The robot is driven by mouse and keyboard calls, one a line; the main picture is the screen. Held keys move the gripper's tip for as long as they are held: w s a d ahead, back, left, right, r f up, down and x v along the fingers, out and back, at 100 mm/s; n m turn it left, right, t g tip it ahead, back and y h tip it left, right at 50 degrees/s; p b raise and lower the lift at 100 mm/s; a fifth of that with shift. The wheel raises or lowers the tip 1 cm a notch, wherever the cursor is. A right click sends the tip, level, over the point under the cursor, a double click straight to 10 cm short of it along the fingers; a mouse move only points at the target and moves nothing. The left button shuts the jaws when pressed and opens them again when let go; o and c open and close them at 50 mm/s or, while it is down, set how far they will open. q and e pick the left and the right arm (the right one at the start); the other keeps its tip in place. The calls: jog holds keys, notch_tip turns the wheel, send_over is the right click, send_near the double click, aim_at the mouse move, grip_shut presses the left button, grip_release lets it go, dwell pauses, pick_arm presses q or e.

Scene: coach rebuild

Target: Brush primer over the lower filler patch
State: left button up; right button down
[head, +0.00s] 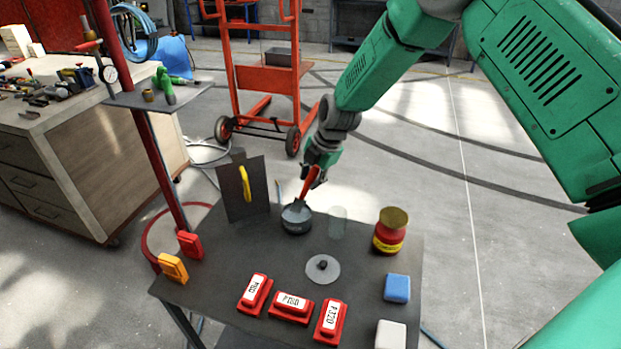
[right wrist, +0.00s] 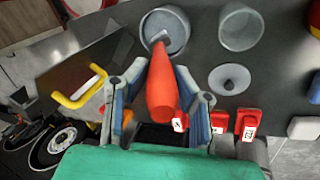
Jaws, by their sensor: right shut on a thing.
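My right gripper (head: 314,173) is shut on a red-handled brush (head: 307,185). In the right wrist view, the gripper (right wrist: 160,72) has its two fingers on either side of the red handle (right wrist: 161,90). The brush's grey lower end reaches into the mouth of a dark grey pot (head: 297,221); the pot also shows in the right wrist view (right wrist: 178,46). The bristles are hidden. A grey disc-shaped lid (head: 323,270) with a dark knob lies on the table (head: 225,280). No filler patch can be made out. My left gripper is out of view.
A clear cup (head: 338,222) and a red tin with a yellow lid (head: 390,232) stand right of the pot. A dark panel with a yellow handle (head: 244,186) stands left. Several red labelled blocks (head: 291,307) and a blue block (head: 397,288) lie in front.

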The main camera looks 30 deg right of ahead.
jog(key=shift+r+p, duration=1.85)
jog(key=shift+r, duration=1.35)
